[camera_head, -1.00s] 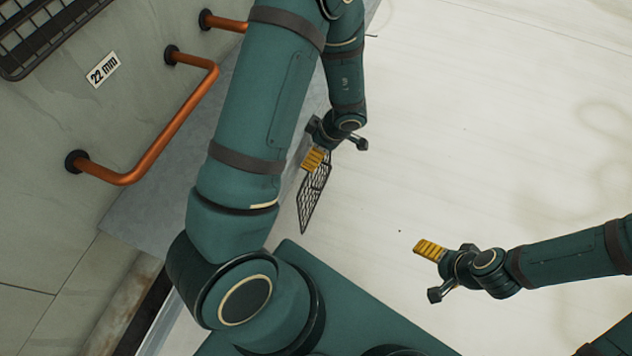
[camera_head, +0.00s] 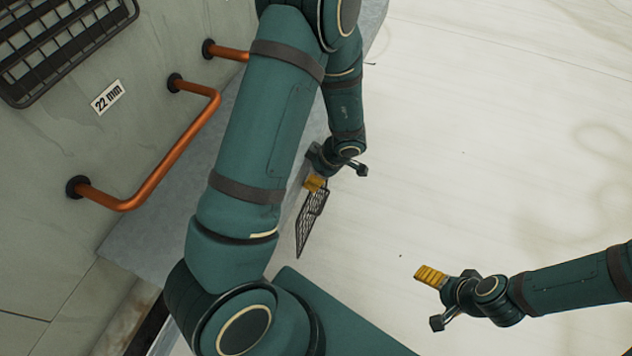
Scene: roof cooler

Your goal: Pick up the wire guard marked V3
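A dark wire guard (camera_head: 309,225) hangs below my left gripper (camera_head: 315,184), nearly edge-on in the head view. Its upper end meets the yellow fingertip area, and the gripper appears shut on it. No V3 mark can be read on it. My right gripper (camera_head: 432,277) is out to the lower right, over pale floor, with nothing in it. Its yellow fingertip and a dark finger part show, but its opening is unclear.
At the left, the grey-green wall bears a copper pipe (camera_head: 163,172), a "22 mm" label (camera_head: 107,97) and a black wire rack (camera_head: 62,40). A grey ledge (camera_head: 150,225) runs along the wall behind my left arm. The pale floor (camera_head: 500,150) to the right is clear.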

